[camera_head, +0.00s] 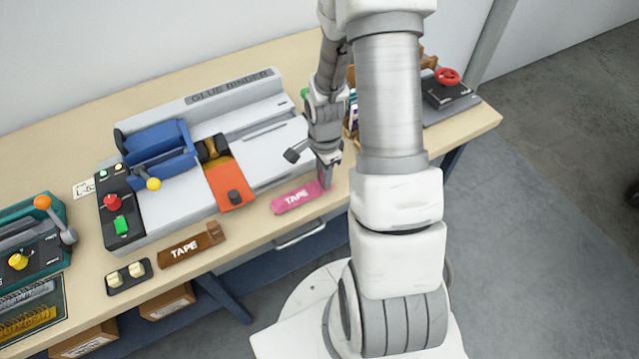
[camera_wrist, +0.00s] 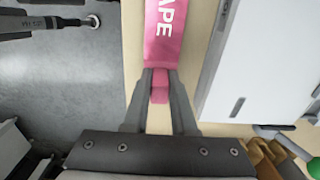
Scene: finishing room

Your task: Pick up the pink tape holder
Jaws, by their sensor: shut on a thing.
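The pink tape holder (camera_head: 297,197) lies near the front edge of the table, with white "TAPE" lettering on it. My gripper (camera_head: 325,182) reaches down to its right end in the head view. In the wrist view, the two fingers of my gripper (camera_wrist: 159,84) are shut on the narrow end of the pink tape holder (camera_wrist: 163,36). The far end of the holder runs out of the top of the wrist view. I cannot tell whether it is lifted off the table.
A brown tape holder (camera_head: 190,245) lies to the left on the table (camera_head: 255,238). The glue binder (camera_head: 262,141) stands just behind the pink holder. A device with a red handwheel (camera_head: 447,78) stands at the right end.

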